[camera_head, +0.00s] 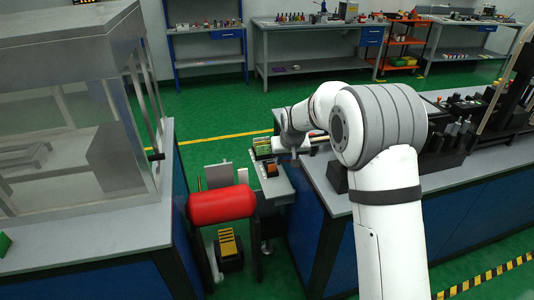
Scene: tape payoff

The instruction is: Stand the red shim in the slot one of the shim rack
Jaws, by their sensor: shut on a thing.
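My white arm reaches from the lower right to the small grey stand in the middle of the camera_head view. My gripper (283,148) is at the stand's far right edge, small and partly hidden by my wrist. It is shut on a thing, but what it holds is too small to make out. I cannot tell whether this block is the shim rack. I cannot make out the red shim or slot one.
A dark block with orange (271,170) lies on the grey stand (277,187). A clear-walled enclosure (75,130) is at left. A workbench (325,190) with black fixtures is at right. Green floor lies open behind.

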